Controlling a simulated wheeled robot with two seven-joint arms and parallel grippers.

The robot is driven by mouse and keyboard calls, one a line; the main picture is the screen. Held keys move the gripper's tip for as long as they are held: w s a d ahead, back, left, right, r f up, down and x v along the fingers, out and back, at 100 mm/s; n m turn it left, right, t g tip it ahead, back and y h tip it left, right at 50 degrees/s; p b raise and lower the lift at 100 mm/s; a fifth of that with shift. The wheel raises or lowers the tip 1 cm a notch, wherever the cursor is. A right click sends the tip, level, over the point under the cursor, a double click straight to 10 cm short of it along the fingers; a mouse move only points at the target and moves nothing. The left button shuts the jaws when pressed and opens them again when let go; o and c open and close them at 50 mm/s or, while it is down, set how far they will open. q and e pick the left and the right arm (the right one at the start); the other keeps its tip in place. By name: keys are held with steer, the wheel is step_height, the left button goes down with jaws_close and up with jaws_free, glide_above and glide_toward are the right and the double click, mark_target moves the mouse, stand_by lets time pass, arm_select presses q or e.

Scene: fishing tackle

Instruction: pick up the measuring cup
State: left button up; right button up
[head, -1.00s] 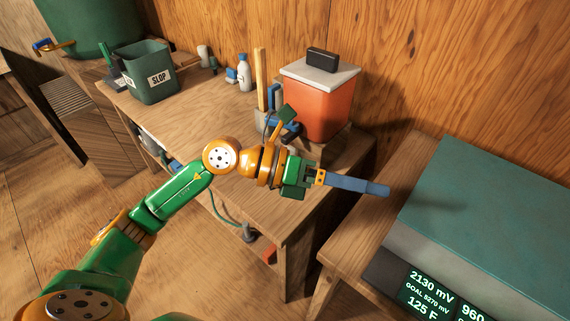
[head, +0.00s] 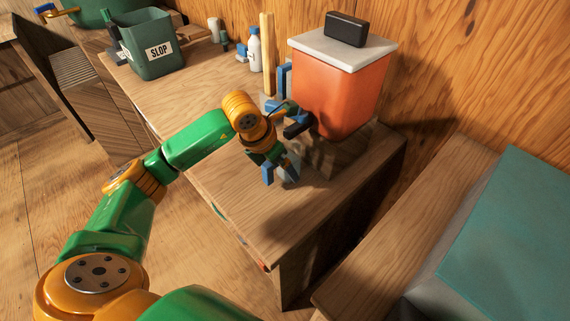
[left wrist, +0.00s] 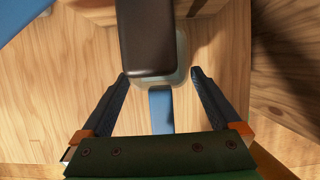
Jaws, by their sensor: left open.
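My left gripper (head: 281,177) points down over the wooden bench, in front of the orange bin. In the left wrist view its two dark fingers (left wrist: 160,84) are spread open with nothing clamped. What seems to be the measuring cup, a pale grey rounded piece (left wrist: 181,72) with a blue strip (left wrist: 161,110) like a handle, shows beyond the fingertips. The blue strip lies between the fingers. A dark brown block (left wrist: 147,40) covers much of the pale piece. In the head view a pale shape (head: 291,168) shows beside the fingers, mostly hidden. I cannot tell whether they touch.
The orange bin (head: 340,92) with a white lid and black box (head: 345,29) stands close behind the gripper. A black piece (head: 298,127) juts near the wrist. The green slop bucket (head: 152,52) and white bottle (head: 254,50) stand farther left. The bench front (head: 262,225) is clear.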

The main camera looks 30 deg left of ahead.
arm_select(q)
steer(key=shift+w+f, duration=0.1)
steer(key=shift+f, duration=0.1)
steer(key=shift+r, duration=0.1)
jaws_close()
steer(key=shift+r, duration=0.1)
